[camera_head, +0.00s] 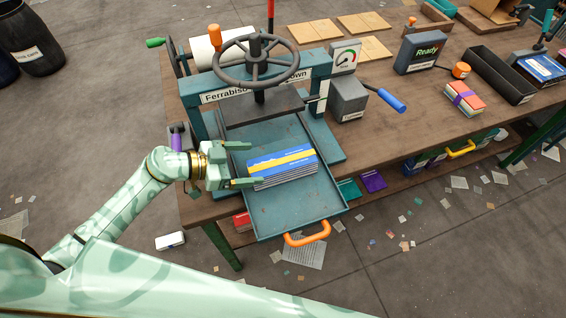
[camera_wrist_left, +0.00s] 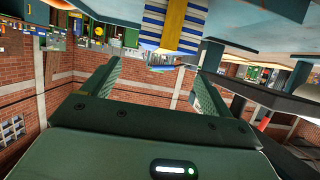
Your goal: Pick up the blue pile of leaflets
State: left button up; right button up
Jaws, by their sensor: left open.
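The blue pile of leaflets (camera_head: 283,167) lies on the teal tray (camera_head: 285,210) of the press, with a yellow band around it. In the left wrist view the pile (camera_wrist_left: 172,28) shows at the top, beyond and between the fingertips. My left gripper (camera_head: 246,166) is open and empty, just left of the pile, its fingers pointing toward it; the same gripper's fingers (camera_wrist_left: 158,78) spread wide in the wrist view. I cannot tell whether a finger touches the pile. My right gripper is not in view.
The press, with its handwheel (camera_head: 250,62) and dark plate (camera_head: 262,108), stands behind the tray. An orange handle (camera_head: 307,234) is on the tray's front edge. A gauge box (camera_head: 347,98) with a blue lever stands to the right. A red-orange bundle (camera_head: 463,98) and a black bin (camera_head: 500,75) lie farther right.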

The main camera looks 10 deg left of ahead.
aim_at(280, 162)
pick_arm(q)
jog(key=shift+w+d+f, duration=0.6)
jog(key=shift+w+d, duration=0.15)
jog(key=shift+w, duration=0.1)
jog(key=shift+w+d+f, duration=0.2)
jog(key=shift+w+d, duration=0.1)
jog(key=shift+d, duration=0.2)
jog(key=shift+d+f+b, duration=0.15)
jog(key=shift+d+b, duration=0.15)
jog(key=shift+b, duration=0.15)
jog(key=b+x, duration=0.1)
jog(key=x, duration=0.3)
jog(key=shift+w+d+f, duration=0.1)
jog(key=shift+d+f, duration=0.05)
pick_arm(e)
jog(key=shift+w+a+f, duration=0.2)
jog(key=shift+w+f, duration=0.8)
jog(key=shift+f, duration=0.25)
pick_arm(q)
jog(key=c, duration=1.4)
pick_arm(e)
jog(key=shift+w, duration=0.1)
